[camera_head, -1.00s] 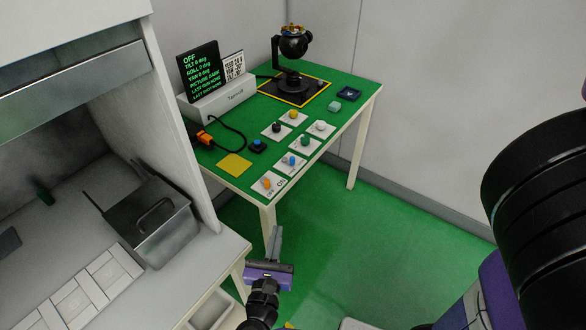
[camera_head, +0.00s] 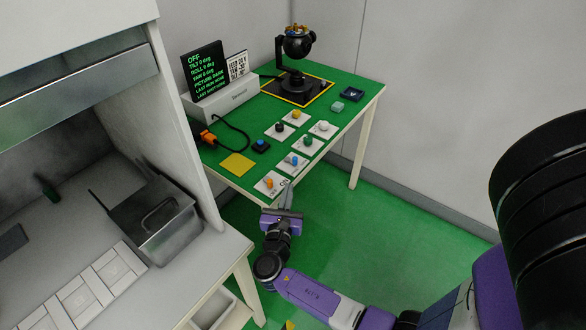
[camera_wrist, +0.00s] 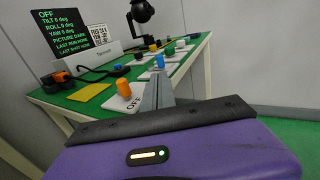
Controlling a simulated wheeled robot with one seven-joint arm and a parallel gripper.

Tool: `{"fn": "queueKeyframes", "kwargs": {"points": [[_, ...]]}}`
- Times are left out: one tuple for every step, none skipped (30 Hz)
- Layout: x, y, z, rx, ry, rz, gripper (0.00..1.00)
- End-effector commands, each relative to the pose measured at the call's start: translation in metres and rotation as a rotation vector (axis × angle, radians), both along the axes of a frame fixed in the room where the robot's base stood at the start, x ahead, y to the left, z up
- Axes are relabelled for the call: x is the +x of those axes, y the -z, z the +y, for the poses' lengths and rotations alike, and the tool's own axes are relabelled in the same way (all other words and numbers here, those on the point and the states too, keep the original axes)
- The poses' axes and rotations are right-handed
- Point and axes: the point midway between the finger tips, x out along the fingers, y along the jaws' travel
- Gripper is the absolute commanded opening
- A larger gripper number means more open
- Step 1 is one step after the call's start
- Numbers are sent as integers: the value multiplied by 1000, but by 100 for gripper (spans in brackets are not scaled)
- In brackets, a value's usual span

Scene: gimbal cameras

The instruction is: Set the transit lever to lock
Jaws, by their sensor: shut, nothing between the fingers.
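The gimbal camera (camera_head: 298,45) stands on a black, yellow-edged base at the back of the green table. I cannot tell which control is the transit lever; no label for it is readable. Several white plates with coloured knobs lie on the table, including an orange knob (camera_head: 269,183) and a blue knob (camera_head: 295,160) at the front. My gripper (camera_head: 288,188) is shut and empty at the table's front edge, just right of the orange knob. In the wrist view, its fingers (camera_wrist: 158,80) point at the table, with the orange knob (camera_wrist: 123,88) to their left.
A display (camera_head: 206,70) reading OFF stands on a white box (camera_head: 232,100) at the back left. A yellow square (camera_head: 237,165), a blue button (camera_head: 260,145) and a cable lie on the green table (camera_head: 240,138). A bench with a metal box (camera_head: 155,225) stands left. Floor right is clear.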

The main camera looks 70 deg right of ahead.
Motion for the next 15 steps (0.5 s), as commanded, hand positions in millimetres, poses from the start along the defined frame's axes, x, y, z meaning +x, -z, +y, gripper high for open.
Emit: {"fn": "queueKeyframes", "kwargs": {"points": [[2, -1, -11, -1, 4, -1, 0], [4, -1, -17, 0, 4, -1, 0], [6, 0, -24, 1, 4, 0, 0], [6, 0, -30, 1, 5, 0, 0], [9, 0, -36, 0, 4, -1, 0], [11, 0, -43, 0, 4, -1, 0], [12, 0, -49, 0, 4, -1, 0], [13, 0, -54, 1, 5, -2, 0], [15, 0, -60, 1, 4, -2, 0], [16, 0, -65, 1, 3, -1, 0], [17, 0, -69, 0, 4, -1, 0], [18, 0, -74, 2, 3, 0, 0], [19, 0, -78, 1, 4, 0, 0], [20, 0, -81, 1, 3, 0, 0], [21, 0, -84, 0, 2, -1, 0]]}}
